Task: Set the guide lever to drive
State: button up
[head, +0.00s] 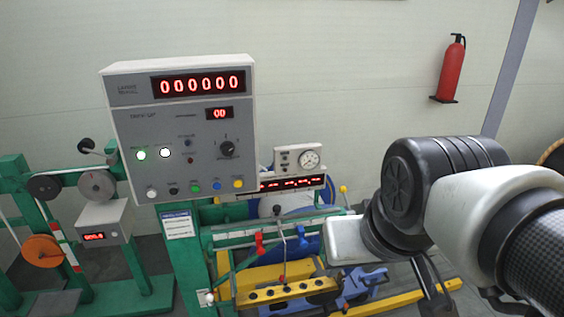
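Several small levers and knobs stand on the green machine frame (180,262) below the control box. One is a thin upright lever with a black knob (277,210), near the middle. Left of it is a red handle (259,243). A yellow knob (343,189) stands further right and a white knob (209,298) sits low at the left. I cannot tell which is the guide lever, nor read a drive mark. My arm comes in from the right. Dark slim parts below its wrist look like my gripper (434,285), right of the levers and apart from them. Its opening is unclear.
A grey control box (180,125) with red digits, a dial and coloured buttons stands above the levers. A smaller gauge box (298,160) is behind it. A yellow bar (285,290) crosses below. Pulleys (96,184) stand at left. A red extinguisher (452,70) hangs on the wall.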

aim_at(343, 189)
jog(key=i+l+u, duration=0.1)
jog(key=i+l, duration=0.2)
jog(key=l, duration=0.2)
jog(key=z, duration=0.45)
jog(key=i+l, duration=0.35)
jog(key=i+l+u, duration=0.1)
jog(key=i+l, duration=0.3)
jog(key=l, duration=0.15)
